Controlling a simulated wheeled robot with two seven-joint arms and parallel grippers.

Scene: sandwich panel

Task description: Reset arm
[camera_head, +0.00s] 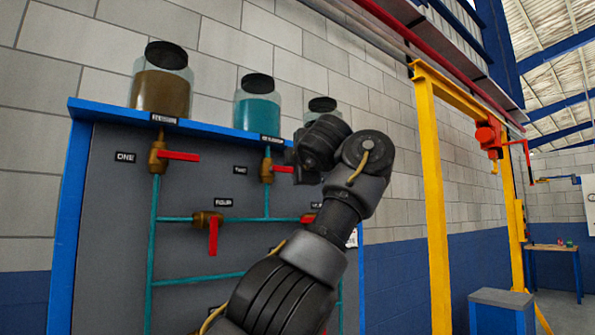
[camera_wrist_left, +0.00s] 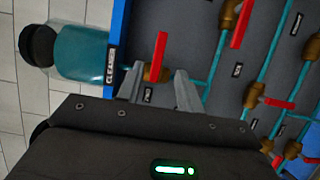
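My arm rises from the bottom of the head view, and its gripper (camera_head: 291,157) is beside valve TWO, mostly hidden by my wrist. The left wrist view shows this gripper (camera_wrist_left: 159,73) open, its two fingertips apart. Between them in that view appear the brass body and red handle (camera_wrist_left: 158,52) of a valve. I cannot tell whether the fingers touch it. In the head view, valve TWO's red handle (camera_head: 283,169) points right. My right gripper is not in view.
The grey panel (camera_head: 110,215) has a blue frame and teal pipes. Valve ONE's red handle (camera_head: 180,156) points right; a lower valve's handle (camera_head: 213,236) points down. A brown jar (camera_head: 160,92), a teal jar (camera_head: 257,110) and a third jar stand on top. A yellow frame (camera_head: 432,190) stands right.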

